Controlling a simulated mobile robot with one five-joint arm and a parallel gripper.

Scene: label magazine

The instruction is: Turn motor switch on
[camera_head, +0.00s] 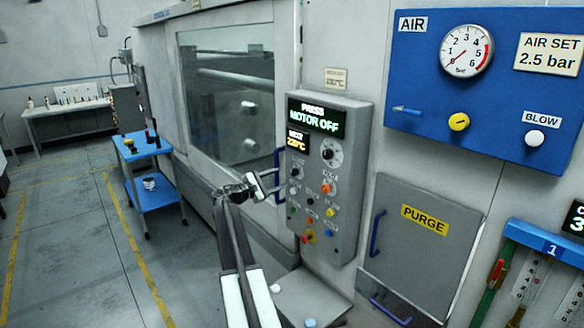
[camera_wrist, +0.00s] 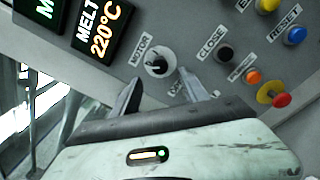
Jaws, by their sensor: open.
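The motor switch (camera_wrist: 157,64) is a dark round knob with a pale mark, beside the MOTOR label in the wrist view. In the head view it appears as a small dark knob (camera_head: 295,172) below the orange display. The press display (camera_head: 314,116) reads MOTOR OFF. My gripper (camera_head: 277,182) is at the left side of the grey control panel (camera_head: 345,120). In the wrist view, the open fingers of my gripper (camera_wrist: 160,78) point at the switch, one tip to each side and slightly below it. I cannot tell whether they touch it.
Other controls are close by: a dark CLOSE button (camera_wrist: 225,54), an orange button (camera_wrist: 254,76) and a red stop button (camera_wrist: 282,100) on yellow. A blue handle (camera_head: 277,172) stands left of the panel. A PURGE cover (camera_head: 420,250) is to the right.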

